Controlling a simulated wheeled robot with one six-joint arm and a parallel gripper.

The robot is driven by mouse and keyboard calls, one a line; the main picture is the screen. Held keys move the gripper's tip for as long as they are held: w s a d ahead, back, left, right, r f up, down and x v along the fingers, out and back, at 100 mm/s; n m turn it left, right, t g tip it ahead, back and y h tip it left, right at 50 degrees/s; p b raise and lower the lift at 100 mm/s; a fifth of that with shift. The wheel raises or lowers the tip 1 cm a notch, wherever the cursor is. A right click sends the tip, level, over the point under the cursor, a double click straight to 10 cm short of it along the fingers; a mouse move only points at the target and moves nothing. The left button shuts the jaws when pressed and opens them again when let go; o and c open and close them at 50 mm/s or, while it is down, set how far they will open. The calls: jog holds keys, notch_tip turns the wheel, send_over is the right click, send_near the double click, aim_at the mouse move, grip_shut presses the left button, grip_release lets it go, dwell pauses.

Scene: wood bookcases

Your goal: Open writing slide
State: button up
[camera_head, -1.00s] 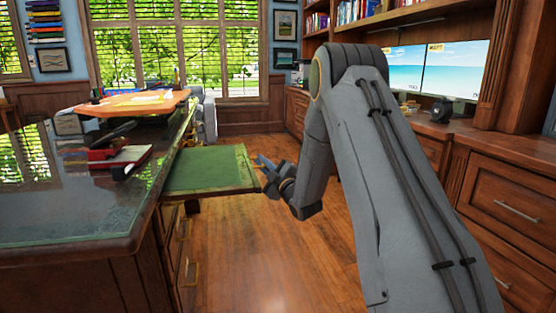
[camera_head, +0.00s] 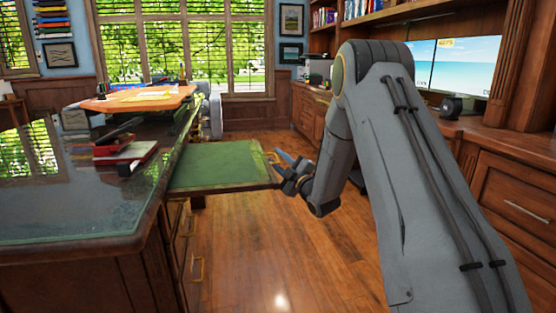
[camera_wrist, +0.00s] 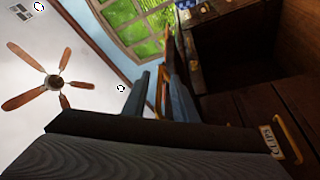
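The writing slide (camera_head: 222,164) is a green-topped board with a wooden rim. It sticks out level from the right side of the desk (camera_head: 70,212), with a small brass handle (camera_head: 273,158) at its outer edge. My gripper (camera_head: 282,162) is at that outer edge, right beside the handle. In the wrist view, the two grey fingers of my gripper (camera_wrist: 158,98) stand apart. A narrow brown edge with a yellowish part shows between them, likely the slide's edge and handle. I cannot tell whether the fingers touch the handle.
Drawers with brass pulls (camera_head: 198,268) lie below the slide. A red stapler-like item (camera_head: 122,150) and an orange-brown raised board (camera_head: 140,98) are on the desk. Wooden cabinets (camera_head: 515,205) with monitors line the right. The wooden floor (camera_head: 255,245) between is clear.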

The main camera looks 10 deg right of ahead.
jog(key=p+v, duration=0.1)
jog(key=v, duration=0.6)
jog(key=shift+s+p, duration=0.3)
jog(key=shift+s, duration=0.1)
jog(key=shift+d, duration=0.15)
